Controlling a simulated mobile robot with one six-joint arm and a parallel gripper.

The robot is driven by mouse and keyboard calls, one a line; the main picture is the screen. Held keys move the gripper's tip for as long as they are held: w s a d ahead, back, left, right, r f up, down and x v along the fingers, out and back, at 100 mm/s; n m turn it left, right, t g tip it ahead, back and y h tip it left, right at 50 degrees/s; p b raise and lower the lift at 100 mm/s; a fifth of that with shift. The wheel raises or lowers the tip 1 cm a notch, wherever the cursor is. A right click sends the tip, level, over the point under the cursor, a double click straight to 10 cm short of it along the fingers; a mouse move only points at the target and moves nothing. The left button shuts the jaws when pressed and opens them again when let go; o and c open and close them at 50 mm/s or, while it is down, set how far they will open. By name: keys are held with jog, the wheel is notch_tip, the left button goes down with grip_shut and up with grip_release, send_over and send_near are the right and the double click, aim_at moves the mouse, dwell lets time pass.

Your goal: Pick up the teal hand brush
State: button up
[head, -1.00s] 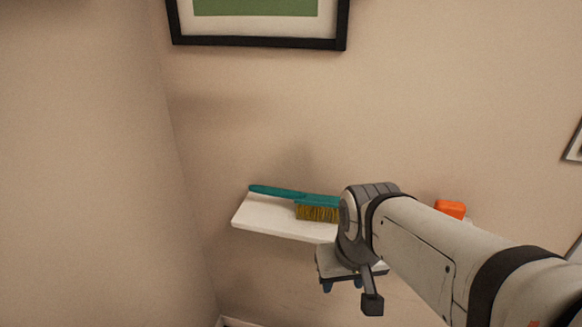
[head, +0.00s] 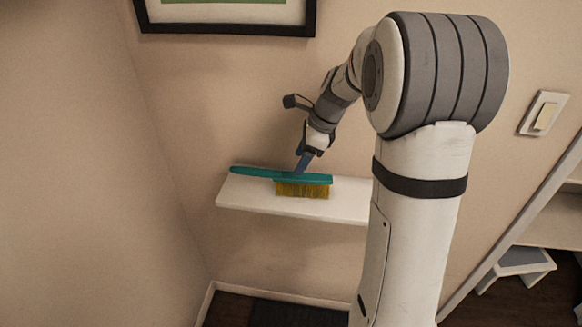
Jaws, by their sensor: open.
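The teal hand brush (head: 258,173) lies on a white wall shelf (head: 345,203), bristles down. Its handle points left and its yellow bristles rest near the shelf's front edge. The space between the fingers is hard to see at this size.
A framed picture (head: 228,28) hangs on the wall above the shelf. A light switch (head: 543,113) is on the wall at the right. A dark mat (head: 295,312) lies on the floor below. My arm hides the shelf's right end.

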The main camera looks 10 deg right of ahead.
aim_at(293, 176)
jog(key=shift+w+f, duration=0.25)
jog(key=x, duration=0.5)
jog(key=p+x, duration=0.1)
jog(key=x, duration=0.1)
jog(key=shift+d+f, duration=0.3)
jog(key=shift+c, duration=0.6)
jog(key=c, duration=1.1)
